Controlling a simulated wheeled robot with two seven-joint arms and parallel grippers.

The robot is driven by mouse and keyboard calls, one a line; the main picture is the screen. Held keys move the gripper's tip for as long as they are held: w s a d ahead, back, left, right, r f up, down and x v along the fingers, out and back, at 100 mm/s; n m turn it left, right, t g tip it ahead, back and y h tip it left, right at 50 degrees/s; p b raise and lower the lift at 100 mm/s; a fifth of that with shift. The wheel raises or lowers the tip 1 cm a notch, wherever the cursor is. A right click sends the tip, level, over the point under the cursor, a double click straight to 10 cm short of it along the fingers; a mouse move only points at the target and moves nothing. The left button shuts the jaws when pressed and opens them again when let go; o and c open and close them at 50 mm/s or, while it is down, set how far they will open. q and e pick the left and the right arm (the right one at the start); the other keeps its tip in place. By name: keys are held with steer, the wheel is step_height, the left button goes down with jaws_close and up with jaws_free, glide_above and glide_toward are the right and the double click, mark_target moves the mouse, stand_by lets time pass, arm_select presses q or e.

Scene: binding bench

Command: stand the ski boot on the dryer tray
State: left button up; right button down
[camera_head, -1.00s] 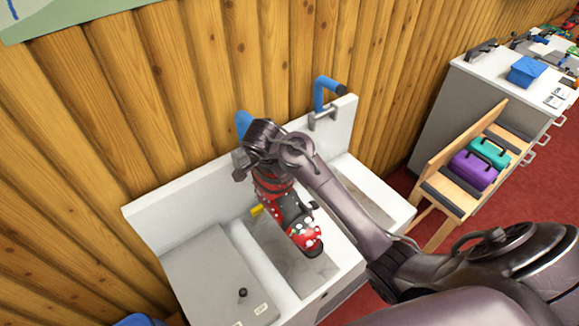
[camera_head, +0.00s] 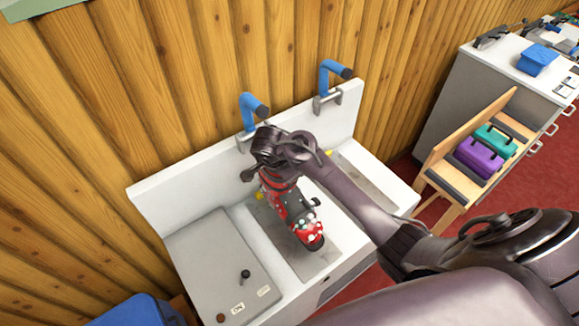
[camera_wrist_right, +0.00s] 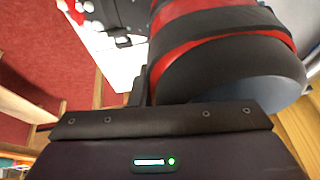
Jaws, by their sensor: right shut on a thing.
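The ski boot (camera_head: 306,232) is red and black with white spots on its toe. It stands about upright, toe toward the front, over the left grey recessed tray (camera_head: 318,264) of the white dryer. I cannot tell whether its sole touches the tray. My right gripper (camera_head: 273,176) is shut on the boot's upper cuff, coming in from the right; the arm hides part of the tray. In the right wrist view the cuff (camera_wrist_right: 215,35) fills the top, close against the gripper. My left gripper is not in view.
Two blue bent pipes, left (camera_head: 250,108) and right (camera_head: 330,80), rise at the dryer's back panel. A grey lid with a black knob (camera_head: 245,274) lies left of the tray. A wooden bench (camera_head: 462,165) with teal and purple cases stands right. A blue object (camera_head: 130,312) is front left.

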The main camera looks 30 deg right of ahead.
mark_target(290, 190)
steer(key=shift+w+f, duration=0.1)
steer(key=shift+f, duration=0.3)
step_height(290, 190, down, 3)
steer(key=b, duration=0.3)
steer(key=shift+f+b, duration=0.75)
steer(key=shift+f, duration=0.2)
steer(key=shift+f+b, duration=0.4)
steer(key=shift+f, duration=0.25)
steer(key=shift+a, duration=0.2)
steer(key=shift+f, duration=0.4)
steer(key=c, duration=1.3)
jaws_free()
